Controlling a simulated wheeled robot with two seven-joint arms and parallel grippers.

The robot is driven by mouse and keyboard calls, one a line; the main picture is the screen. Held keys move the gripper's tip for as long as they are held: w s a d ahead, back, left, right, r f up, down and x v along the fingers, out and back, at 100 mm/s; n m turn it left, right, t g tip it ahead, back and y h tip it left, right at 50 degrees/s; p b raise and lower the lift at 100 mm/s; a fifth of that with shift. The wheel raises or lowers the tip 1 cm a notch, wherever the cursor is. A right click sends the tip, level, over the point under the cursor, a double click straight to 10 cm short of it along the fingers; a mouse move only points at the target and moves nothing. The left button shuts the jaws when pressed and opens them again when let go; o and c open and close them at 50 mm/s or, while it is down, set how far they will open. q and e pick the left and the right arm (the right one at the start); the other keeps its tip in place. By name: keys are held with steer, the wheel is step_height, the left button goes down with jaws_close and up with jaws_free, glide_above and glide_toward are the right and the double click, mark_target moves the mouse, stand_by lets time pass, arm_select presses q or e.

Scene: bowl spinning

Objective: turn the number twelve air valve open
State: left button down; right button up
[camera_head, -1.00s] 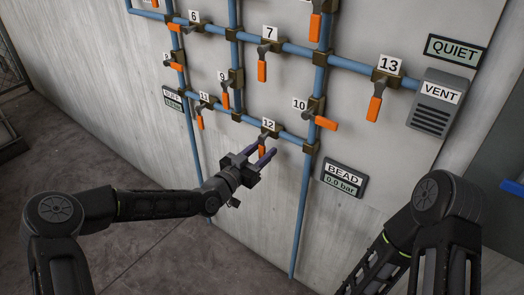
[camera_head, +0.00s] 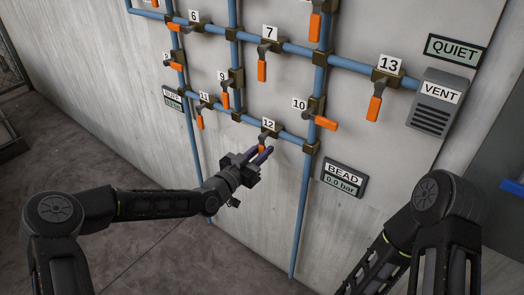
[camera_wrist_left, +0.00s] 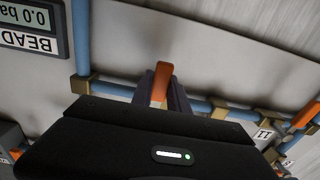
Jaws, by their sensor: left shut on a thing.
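The number twelve valve (camera_head: 269,132) sits on the lower blue pipe, under its white "12" label. Its orange handle (camera_head: 262,149) hangs down, mostly hidden by my gripper in the head view. In the left wrist view the orange handle (camera_wrist_left: 161,82) stands between the dark fingers. My left gripper (camera_head: 261,155) is shut on this handle. My right gripper is not in view; only my right arm shows at the lower right.
Valve 11 (camera_head: 200,119) is to the left on the same pipe, and valve 10 (camera_head: 321,121) is at the upper right with its handle sideways. The BEAD display (camera_head: 344,179) reads 0.0 bar. The wall below is clear.

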mark_target(256, 125)
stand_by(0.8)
arm_select(q)
steer(key=shift+w+a+f+m+b, duration=0.15)
steer(key=shift+m+b, duration=0.25)
steer(key=shift+b, duration=0.5)
steer(key=shift+w+a+r+m+b, duration=0.4)
steer(key=shift+a+r+m+b, duration=0.35)
steer(key=shift+m+b, duration=2.3)
steer(key=shift+w+a+r+m+b, duration=0.5)
steer(key=shift+r+m+b, duration=0.4)
steer(key=shift+m+b, duration=2.2)
steer(key=shift+w+a+r+m+b, duration=0.35)
steer(key=shift+a+r+m+b, duration=0.4)
steer(key=shift+m+b, duration=2.3)
steer(key=shift+d+r+n+b, duration=0.15)
steer(key=shift+n+b, duration=0.35)
steer(key=shift+b, duration=0.05)
steer(key=c, duration=1.3)
jaws_free()
